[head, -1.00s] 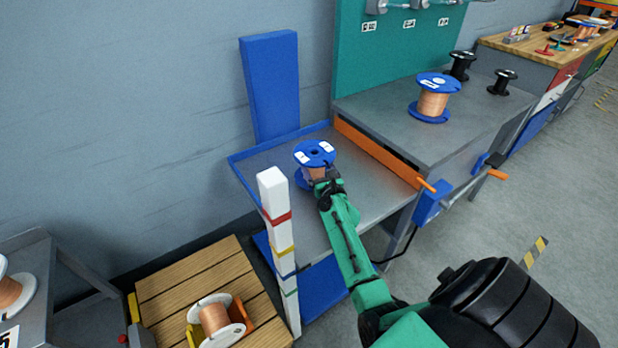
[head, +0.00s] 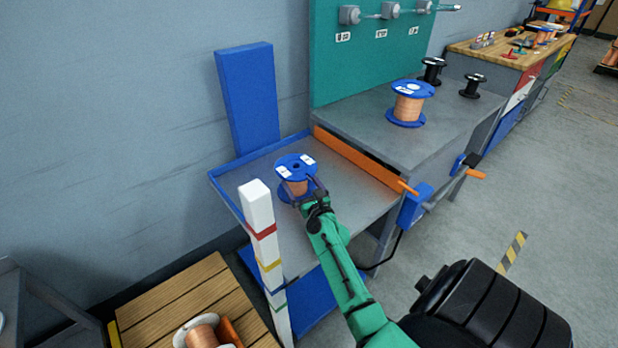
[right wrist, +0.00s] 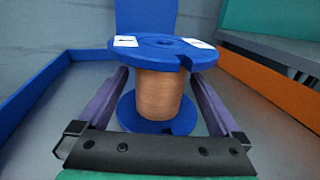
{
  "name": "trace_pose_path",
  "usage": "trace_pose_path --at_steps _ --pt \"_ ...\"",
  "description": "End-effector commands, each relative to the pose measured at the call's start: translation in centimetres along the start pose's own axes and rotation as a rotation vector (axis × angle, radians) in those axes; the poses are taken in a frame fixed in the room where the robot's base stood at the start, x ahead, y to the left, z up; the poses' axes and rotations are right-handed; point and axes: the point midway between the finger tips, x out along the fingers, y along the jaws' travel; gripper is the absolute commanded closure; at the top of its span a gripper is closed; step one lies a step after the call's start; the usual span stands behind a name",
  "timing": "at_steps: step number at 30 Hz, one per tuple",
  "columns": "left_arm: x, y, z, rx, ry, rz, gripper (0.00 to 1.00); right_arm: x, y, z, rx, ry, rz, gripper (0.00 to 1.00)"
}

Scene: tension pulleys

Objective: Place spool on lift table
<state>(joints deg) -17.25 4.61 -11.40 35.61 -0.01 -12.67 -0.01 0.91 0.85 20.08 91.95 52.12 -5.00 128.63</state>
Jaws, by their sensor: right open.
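A blue-flanged spool of copper wire (head: 296,188) stands upright on the lift table (head: 345,212), a grey plate with a blue rim. My right gripper (head: 306,190) is at the spool's near side. In the right wrist view the spool (right wrist: 159,95) stands between the two open fingers of the gripper (right wrist: 158,98), with a finger on each side of its copper winding. The fingers look apart from the winding. The spool's lower flange rests on the grey surface. My left gripper is not in view.
A similar blue spool (head: 408,104) and two black spools stand on the grey bench to the right. An orange bar (head: 355,155) edges that bench. A white post (head: 261,230) with coloured bands rises at the table's near left. Another spool (head: 202,334) lies on a wooden pallet.

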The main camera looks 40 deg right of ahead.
Motion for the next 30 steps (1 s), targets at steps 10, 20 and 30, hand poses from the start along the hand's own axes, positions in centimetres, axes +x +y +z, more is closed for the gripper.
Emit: trace_pose_path --at_steps 10,20,30 --pt "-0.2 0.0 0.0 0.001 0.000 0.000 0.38 -8.3 0.0 -0.1 -0.001 0.003 0.000 0.00" --pt "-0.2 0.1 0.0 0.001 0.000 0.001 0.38 -9.3 0.0 0.0 0.001 0.000 0.000 0.00" --pt "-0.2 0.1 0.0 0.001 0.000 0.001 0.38 -9.3 0.0 0.0 0.001 0.000 0.000 0.00"
